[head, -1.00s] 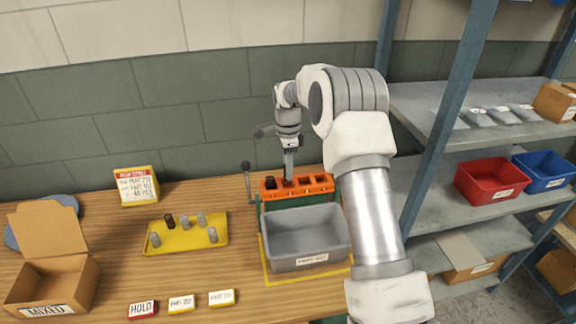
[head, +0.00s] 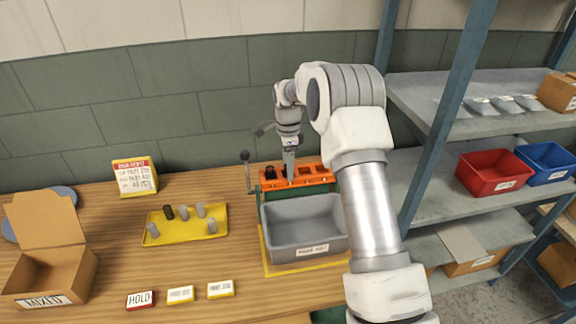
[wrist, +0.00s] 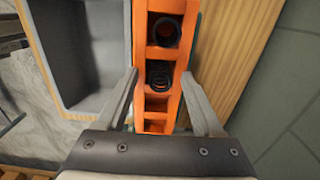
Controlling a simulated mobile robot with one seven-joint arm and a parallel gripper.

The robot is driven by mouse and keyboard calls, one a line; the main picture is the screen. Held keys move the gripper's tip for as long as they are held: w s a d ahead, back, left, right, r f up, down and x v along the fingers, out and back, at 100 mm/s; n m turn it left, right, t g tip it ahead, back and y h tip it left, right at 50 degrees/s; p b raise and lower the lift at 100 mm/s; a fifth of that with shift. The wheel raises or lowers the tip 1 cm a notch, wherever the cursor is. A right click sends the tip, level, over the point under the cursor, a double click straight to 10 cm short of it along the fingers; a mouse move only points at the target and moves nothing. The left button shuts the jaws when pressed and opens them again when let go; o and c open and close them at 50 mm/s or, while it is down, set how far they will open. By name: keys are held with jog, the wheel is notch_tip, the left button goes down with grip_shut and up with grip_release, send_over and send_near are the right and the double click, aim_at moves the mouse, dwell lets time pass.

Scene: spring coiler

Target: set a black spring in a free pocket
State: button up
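The orange rack (head: 316,174) has a row of pockets and sits on a green machine behind the grey bin. In the wrist view, the rack (wrist: 142,42) runs between my fingers. A black spring (wrist: 166,31) stands in the far pocket; it shows dark at the rack's left end in the head view (head: 270,171). Another dark coil (wrist: 158,74) sits in the pocket between my fingertips. My gripper (wrist: 158,76) is open, one finger on each side of the rack, apart from the coil. In the head view my gripper (head: 289,166) points down at the rack. The nearer pockets look empty.
A yellow tray (head: 185,236) holds one dark and several grey springs. The grey bin (head: 305,240) stands right in front of the rack. A lever (head: 245,170) rises at the rack's left. A MIXED box (head: 60,275), a sign (head: 135,178) and label blocks (head: 180,294) are further left.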

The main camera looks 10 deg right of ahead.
jog(key=shift+r, duration=0.1)
notch_tip(320, 180, up, 18)
jog(key=f, duration=0.1)
jog(key=s+b, duration=1.1)
jog(key=s, duration=0.5)
dwell(0.4)
jog(key=shift+r, duration=0.1)
